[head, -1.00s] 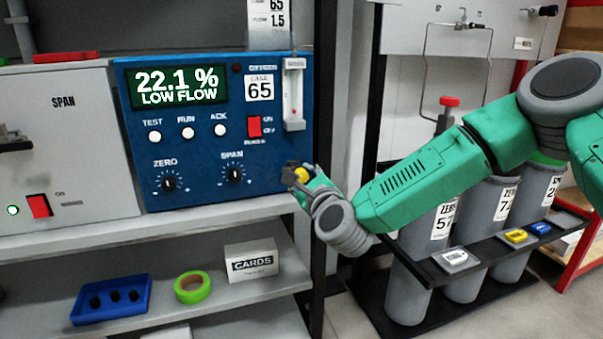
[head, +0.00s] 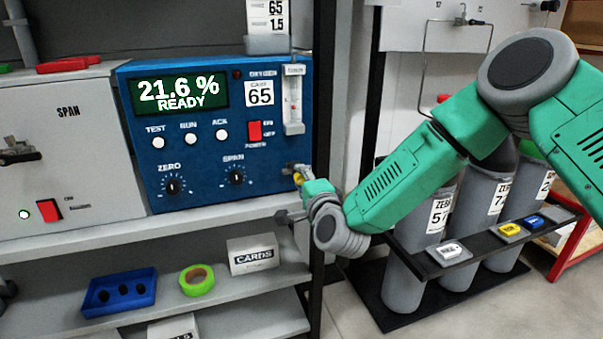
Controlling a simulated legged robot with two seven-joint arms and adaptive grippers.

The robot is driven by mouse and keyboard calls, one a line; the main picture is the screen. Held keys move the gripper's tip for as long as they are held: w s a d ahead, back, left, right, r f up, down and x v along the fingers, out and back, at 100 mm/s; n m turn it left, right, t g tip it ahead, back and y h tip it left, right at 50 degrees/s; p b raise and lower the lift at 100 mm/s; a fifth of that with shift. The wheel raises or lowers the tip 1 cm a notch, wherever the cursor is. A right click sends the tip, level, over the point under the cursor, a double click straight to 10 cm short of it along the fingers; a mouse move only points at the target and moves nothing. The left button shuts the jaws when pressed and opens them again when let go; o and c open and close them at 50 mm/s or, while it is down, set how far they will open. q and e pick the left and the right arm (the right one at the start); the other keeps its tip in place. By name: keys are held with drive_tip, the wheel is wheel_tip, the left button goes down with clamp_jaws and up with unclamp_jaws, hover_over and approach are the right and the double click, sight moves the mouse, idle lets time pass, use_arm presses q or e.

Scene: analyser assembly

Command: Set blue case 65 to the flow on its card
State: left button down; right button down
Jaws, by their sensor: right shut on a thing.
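The blue case (head: 205,202) stands on the shelf, with label 65. Its display (head: 180,93) reads 21.6 % READY. A clear flow tube (head: 293,98) is on its upper right; the float's exact height is too small to read. The card (head: 267,14) above the case shows 65 and 1.5. A small yellow knob (head: 298,178) sits at the case's lower right, below the tube. My right gripper (head: 299,181) is shut on the knob, partly hiding it; its fingers are small in view. My left gripper is not in view.
A grey SPAN unit (head: 75,150) stands left of the case. The lower shelf holds a blue tray (head: 105,308), green tape (head: 197,280) and a CARDS box (head: 253,254). A black rack post (head: 325,90) and grey cylinders (head: 410,265) stand right.

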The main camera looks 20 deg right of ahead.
drive_tip(key=n+p, duration=0.1)
drive_tip(key=n, duration=0.3)
drive_tip(key=n+p, duration=0.1)
drive_tip(key=shift+s+a+f+n+p, duration=0.2)
drive_tip(key=shift+f+n+p, duration=0.1)
drive_tip(key=shift+n+p, duration=0.1)
drive_tip(key=n+p, duration=0.1)
drive_tip(key=n, duration=0.3)
drive_tip(key=shift+p, duration=0.4)
drive_tip(key=n+p, duration=0.1)
drive_tip(key=n, duration=0.4)
drive_tip(key=n+p, duration=0.1)
drive_tip(key=n, duration=0.3)
drive_tip(key=shift+f, duration=0.1)
drive_tip(key=c, duration=1.3)
unclamp_jaws()
drive_tip(key=shift+o, duration=0.2)
drive_tip(key=shift+w+r, duration=0.1)
drive_tip(key=shift+r, duration=0.1)
